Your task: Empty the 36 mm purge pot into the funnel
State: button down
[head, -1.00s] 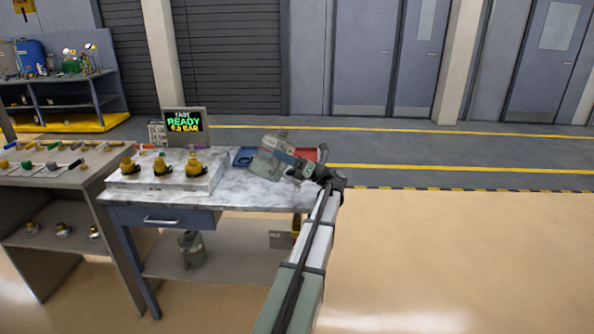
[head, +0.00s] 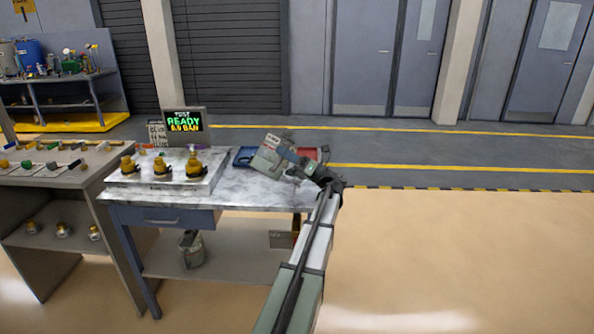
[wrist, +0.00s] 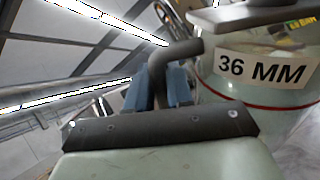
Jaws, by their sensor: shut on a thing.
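The 36 mm purge pot (wrist: 258,75) is a pale, translucent vessel with a "36 MM" label, a red line around it and a dark grey handle. My gripper (wrist: 158,88) is shut on that handle, one blue finger on each side. In the head view the pot (head: 268,158) is tilted above the right end of the marble-topped bench, with my gripper (head: 302,165) to its right. I cannot make out the funnel in either view, nor the liquid level for certain.
The bench top (head: 240,190) has a block with several brass fittings (head: 163,168) at its left. A screen (head: 185,122) reading READY stands behind. Blue (head: 243,156) and red (head: 308,153) trays lie behind the pot. Another pot (head: 190,250) stands on the lower shelf.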

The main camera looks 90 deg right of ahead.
jog(key=shift+s+d+m+t+h, duration=0.2)
jog(key=shift+m+t+h, duration=0.1)
jog(key=shift+m+h, duration=0.2)
jog(key=shift+s+d+f+m+t+h+p, duration=0.15)
jog(key=shift+f+m+t+h+p, duration=0.15)
jog(key=shift+m, duration=0.25)
jog(key=shift+s+d+f+m+t+h+p, duration=0.1)
jog(key=shift+f+m+t+h, duration=0.1)
jog(key=shift+f+m+h, duration=0.25)
